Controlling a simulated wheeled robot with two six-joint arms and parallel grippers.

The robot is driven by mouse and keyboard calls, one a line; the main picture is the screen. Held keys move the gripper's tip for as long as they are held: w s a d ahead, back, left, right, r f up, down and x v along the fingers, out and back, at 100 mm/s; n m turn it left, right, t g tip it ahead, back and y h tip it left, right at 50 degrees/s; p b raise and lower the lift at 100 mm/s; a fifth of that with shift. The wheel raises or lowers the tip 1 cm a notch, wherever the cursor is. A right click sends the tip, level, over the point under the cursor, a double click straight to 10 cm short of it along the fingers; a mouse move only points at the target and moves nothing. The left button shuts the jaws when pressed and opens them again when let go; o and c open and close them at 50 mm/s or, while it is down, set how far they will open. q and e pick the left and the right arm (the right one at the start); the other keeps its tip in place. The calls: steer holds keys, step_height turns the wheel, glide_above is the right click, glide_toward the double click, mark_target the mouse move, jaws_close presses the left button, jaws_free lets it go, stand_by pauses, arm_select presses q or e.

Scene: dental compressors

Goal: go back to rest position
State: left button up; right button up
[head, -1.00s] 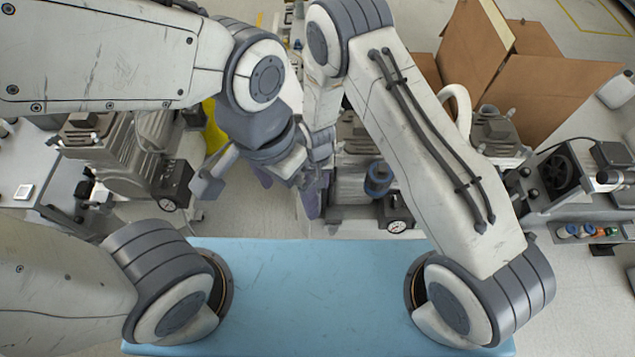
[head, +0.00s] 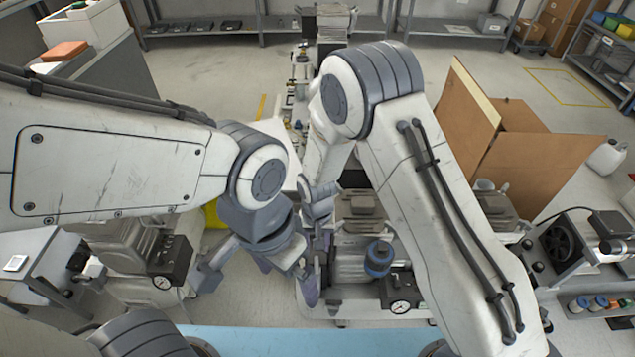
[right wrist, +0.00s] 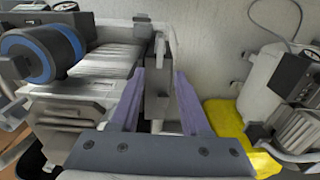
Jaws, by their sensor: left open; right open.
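My right gripper (right wrist: 159,73) shows in the right wrist view with two purple fingers spread and empty. The two wrists look close together in the picture; I cannot tell the gap.
A light blue surface (head: 300,338) lies at the bottom. Compressor units stand on the left (head: 130,250) and in the middle, with a blue-capped cylinder (head: 379,258). An open cardboard box (head: 535,175) is behind on the right. A yellow object (right wrist: 230,125) shows below the right gripper.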

steer(key=s+r+n+p, duration=0.2)
steer(key=s+r, duration=0.2)
steer(key=r, duration=0.5)
steer(key=s+d+r+n+p, duration=0.1)
steer(key=s+r, duration=0.3)
steer(key=r, duration=0.4)
steer(key=s+r+n+p, duration=0.2)
steer(key=s+r, duration=0.2)
steer(key=r, duration=0.5)
steer(key=s+d+r+n+y, duration=0.1)
steer(key=s+d+r, duration=0.3)
steer(key=s, duration=0.4)
steer(key=shift+s+d+r+n+p, duration=0.15)
steer(key=shift+s+r+n+p, duration=0.15)
steer(key=shift+r+n+p, duration=0.25)
